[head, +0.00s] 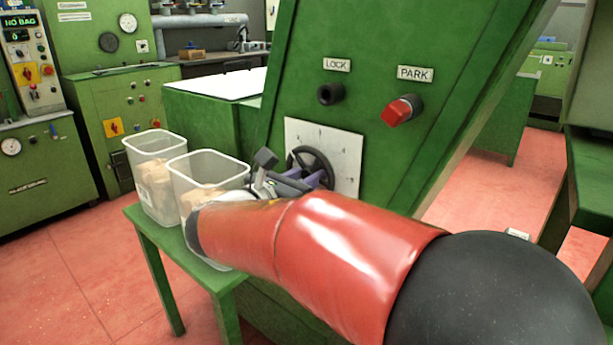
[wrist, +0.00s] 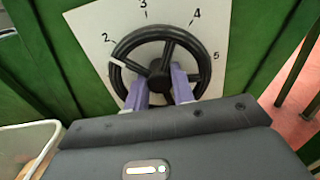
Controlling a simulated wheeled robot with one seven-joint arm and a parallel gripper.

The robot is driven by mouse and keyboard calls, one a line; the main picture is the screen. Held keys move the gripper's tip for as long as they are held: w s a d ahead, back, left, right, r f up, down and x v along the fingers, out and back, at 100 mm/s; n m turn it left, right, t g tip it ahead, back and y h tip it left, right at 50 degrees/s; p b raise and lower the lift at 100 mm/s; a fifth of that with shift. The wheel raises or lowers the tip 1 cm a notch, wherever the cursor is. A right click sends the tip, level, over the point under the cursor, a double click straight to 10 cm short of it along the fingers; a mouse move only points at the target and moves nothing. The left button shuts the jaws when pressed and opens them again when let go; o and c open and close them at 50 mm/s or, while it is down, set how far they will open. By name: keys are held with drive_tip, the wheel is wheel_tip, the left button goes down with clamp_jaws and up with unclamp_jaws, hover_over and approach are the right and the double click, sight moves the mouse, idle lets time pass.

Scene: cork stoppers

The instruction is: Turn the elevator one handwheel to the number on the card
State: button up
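The black handwheel (wrist: 167,37) is on a pale plate (wrist: 100,18) with the numbers 2, 3, 4 and 5 readable around it. A pale mark (wrist: 118,62) shows at the wheel's left rim, below the 2. My gripper (wrist: 160,84) has its two purple fingers apart, at either side of the wheel's hub area, over its lower part. I cannot tell whether they touch it. In the head view, the handwheel (head: 312,156) is partly hidden behind my gripper (head: 306,180). I see no card with a readable number.
Above the plate are a black LOCK knob (head: 329,94) and a red PARK knob (head: 401,111) on the green sloping panel. Two clear bins (head: 208,160) (head: 152,145) stand on a green table (head: 150,228), close left of my arm.

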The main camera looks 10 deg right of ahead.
drive_tip(key=shift+c, duration=0.5)
drive_tip(key=shift+f+m+b, duration=0.1)
drive_tip(key=shift+m+b, duration=0.25)
drive_tip(key=shift+m, duration=0.05)
drive_tip(key=m+b, duration=0.2)
drive_tip(key=m, duration=0.1)
drive_tip(key=shift+f, duration=0.1)
drive_tip(key=m+b, duration=0.3)
drive_tip(key=shift+m, duration=0.3)
drive_tip(key=shift+m+b, duration=0.6)
drive_tip(key=shift+b, duration=0.1)
drive_tip(key=o, duration=0.7)
drive_tip(key=shift+r, duration=0.2)
